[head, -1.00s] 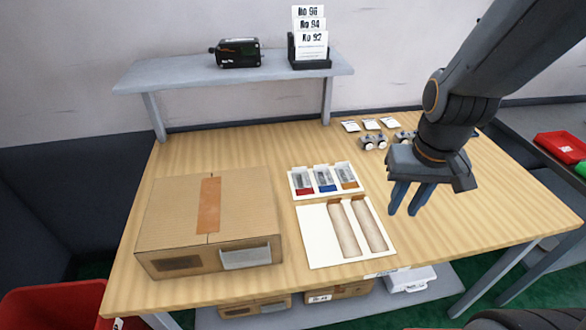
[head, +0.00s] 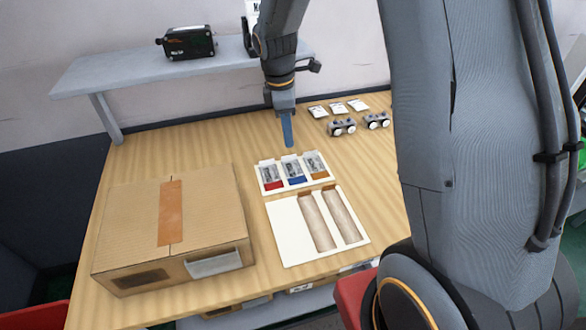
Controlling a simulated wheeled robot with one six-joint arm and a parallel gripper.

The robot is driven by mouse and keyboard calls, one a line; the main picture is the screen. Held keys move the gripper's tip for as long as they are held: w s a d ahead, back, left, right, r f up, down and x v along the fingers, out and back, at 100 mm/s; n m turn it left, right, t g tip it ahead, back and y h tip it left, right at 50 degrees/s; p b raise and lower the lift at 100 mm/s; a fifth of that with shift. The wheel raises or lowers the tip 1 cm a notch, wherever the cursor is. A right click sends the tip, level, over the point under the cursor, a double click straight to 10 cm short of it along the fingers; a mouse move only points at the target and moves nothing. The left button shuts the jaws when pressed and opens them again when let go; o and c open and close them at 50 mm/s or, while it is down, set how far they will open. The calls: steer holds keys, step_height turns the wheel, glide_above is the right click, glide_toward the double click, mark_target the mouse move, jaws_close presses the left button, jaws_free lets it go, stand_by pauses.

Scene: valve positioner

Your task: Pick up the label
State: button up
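Several things could be the label, and I cannot tell which is meant. Small white cards (head: 338,107) lie in a row at the back right of the table. A numbered card (head: 254,8) stands in a black holder (head: 250,40) on the shelf, mostly hidden behind my arm. My gripper (head: 288,145) points down above the table, behind the white tray of small packets (head: 270,186) and left of the small white cards. Its blue fingers overlap in this view, so the gap between them is hidden. I see nothing held below the fingertips.
A closed cardboard box (head: 125,215) with a pale label plate (head: 213,262) stands at the left. A white board with two tan strips (head: 291,245) lies in front of the tray. Small grey fittings (head: 342,127) sit near the cards. A black device (head: 188,43) is on the shelf (head: 120,75).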

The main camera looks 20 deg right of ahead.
mark_target(290, 161)
steer(key=shift+w+d+f+n+p, duration=0.1)
steer(key=shift+w+f+n+p, duration=0.35)
steer(key=shift+f, duration=1)
steer(key=shift+w+d+f+n+p, duration=0.1)
steer(key=shift+w+f+n+p, duration=0.35)
steer(key=shift+f, duration=1.05)
steer(key=shift+w+d+f+n+p, duration=0.15)
steer(key=shift+f+p, duration=0.45)
steer(key=shift+f, duration=0.85)
jaws_close()
